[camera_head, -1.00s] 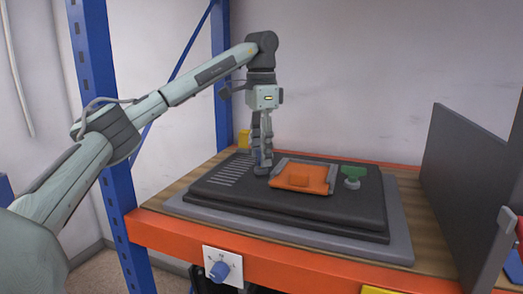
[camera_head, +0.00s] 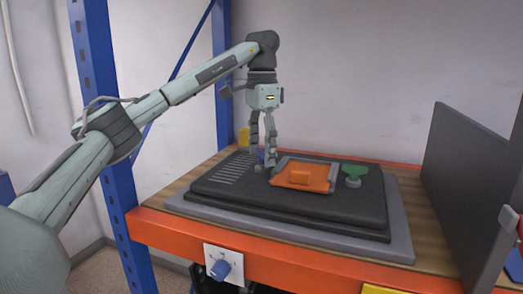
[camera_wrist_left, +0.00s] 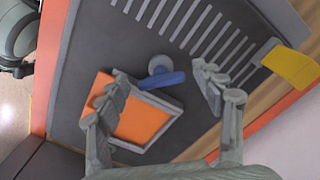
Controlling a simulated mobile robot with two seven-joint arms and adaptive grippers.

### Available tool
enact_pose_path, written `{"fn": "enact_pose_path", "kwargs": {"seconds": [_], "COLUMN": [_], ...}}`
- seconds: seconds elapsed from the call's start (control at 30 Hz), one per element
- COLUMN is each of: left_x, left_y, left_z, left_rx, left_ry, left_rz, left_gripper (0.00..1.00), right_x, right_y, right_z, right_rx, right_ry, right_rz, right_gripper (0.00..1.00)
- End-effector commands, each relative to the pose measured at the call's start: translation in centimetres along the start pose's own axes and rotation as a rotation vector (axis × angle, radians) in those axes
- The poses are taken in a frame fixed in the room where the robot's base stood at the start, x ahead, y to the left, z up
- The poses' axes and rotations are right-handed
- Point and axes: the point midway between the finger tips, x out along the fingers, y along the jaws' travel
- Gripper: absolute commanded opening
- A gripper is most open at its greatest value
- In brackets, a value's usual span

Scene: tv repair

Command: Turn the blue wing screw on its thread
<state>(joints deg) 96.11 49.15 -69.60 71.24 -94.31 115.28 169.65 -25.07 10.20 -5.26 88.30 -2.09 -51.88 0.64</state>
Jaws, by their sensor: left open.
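The blue wing screw (camera_wrist_left: 162,79) stands on the dark back panel beside the orange cover's frame; its blue wing and grey round base show in the left wrist view. In the head view only a small blue part of it (camera_head: 261,156) shows between the fingers. My left gripper (camera_head: 264,158) is over it, pointing down, with its fingers open on either side. In the left wrist view the fingers (camera_wrist_left: 164,82) are well apart, with the screw between them and no clear contact.
The dark panel (camera_head: 300,215) lies on a grey mat (camera_head: 402,215) on the orange-edged bench. The orange cover (camera_head: 305,176) and a green wing screw (camera_head: 355,171) are to the right. A yellow block (camera_head: 244,137) is behind. A dark upright board (camera_head: 465,185) stands at right.

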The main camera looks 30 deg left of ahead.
Motion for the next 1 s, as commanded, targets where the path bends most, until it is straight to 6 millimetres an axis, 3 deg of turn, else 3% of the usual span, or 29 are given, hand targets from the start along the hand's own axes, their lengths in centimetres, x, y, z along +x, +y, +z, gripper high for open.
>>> {"fn": "enact_pose_path", "kwargs": {"seconds": [0.27, 0.7, 1.0], "left_x": [-1.0, -9.0, -11.9], "left_y": [-0.1, 0.0, 0.0], "left_z": [-0.1, 0.0, 0.0], "left_rx": [0.000, -0.003, -0.001], "left_ry": [0.005, 0.004, 0.001], "left_rz": [-0.004, -0.006, -0.002], "left_gripper": [0.67, 0.67, 0.67], "right_x": [0.0, 0.0, 0.0], "right_y": [0.1, 0.0, 0.0], "right_z": [0.2, 0.0, 0.0], "right_rx": [-0.001, 0.000, 0.000], "right_ry": [-0.003, 0.000, 0.000], "right_rz": [0.001, 0.000, 0.000], "right_gripper": [0.40, 0.40, 0.40]}}
